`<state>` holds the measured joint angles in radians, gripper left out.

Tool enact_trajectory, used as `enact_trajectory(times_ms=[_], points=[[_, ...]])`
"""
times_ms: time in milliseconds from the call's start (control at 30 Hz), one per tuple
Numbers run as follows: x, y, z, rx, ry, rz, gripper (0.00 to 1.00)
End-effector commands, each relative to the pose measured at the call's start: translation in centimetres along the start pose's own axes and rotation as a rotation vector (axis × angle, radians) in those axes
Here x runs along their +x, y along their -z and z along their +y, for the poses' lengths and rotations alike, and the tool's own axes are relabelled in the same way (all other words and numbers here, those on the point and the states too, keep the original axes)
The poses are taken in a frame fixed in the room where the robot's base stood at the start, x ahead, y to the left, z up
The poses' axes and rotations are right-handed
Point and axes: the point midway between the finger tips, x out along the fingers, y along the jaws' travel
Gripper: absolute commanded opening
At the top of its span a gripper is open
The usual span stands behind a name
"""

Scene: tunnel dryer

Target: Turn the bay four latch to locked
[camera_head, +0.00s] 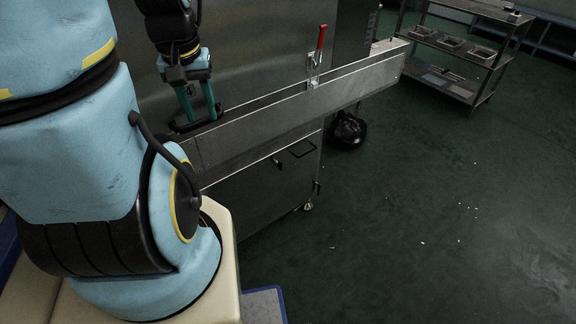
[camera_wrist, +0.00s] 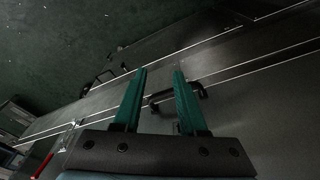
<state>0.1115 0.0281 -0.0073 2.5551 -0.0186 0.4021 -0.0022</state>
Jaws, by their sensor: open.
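My gripper (camera_head: 198,120) is open, its two green fingers pointing down at a dark handle-like fitting (camera_head: 181,127) on the metal side rail of the dryer. In the wrist view the fingers (camera_wrist: 160,72) are spread, and the dark fitting (camera_wrist: 157,98) shows in the gap and continues behind the right finger to its right. I cannot tell whether they touch. A red-handled latch (camera_head: 320,40) stands nearly upright on the same rail, well right of my gripper; its red handle also shows at the wrist view's lower left (camera_wrist: 43,165).
The long rail (camera_head: 260,118) runs along the dryer's grey body (camera_head: 255,50). A lower cabinet with a handle (camera_head: 302,148) sits beneath it. A black bag (camera_head: 347,130) lies on the floor, and a shelf rack (camera_head: 455,45) stands at the back right. The green floor between is mostly clear.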

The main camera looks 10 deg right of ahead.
Motion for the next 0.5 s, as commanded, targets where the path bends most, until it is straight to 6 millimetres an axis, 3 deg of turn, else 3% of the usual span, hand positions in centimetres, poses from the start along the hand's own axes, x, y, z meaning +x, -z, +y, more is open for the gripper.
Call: enact_trajectory(times_ms=[333,500], points=[[3.7,2.4,2.3,-0.009,-0.037,0.087,0.41],[6.7,4.6,4.3,-0.019,-0.064,0.164,0.41]])
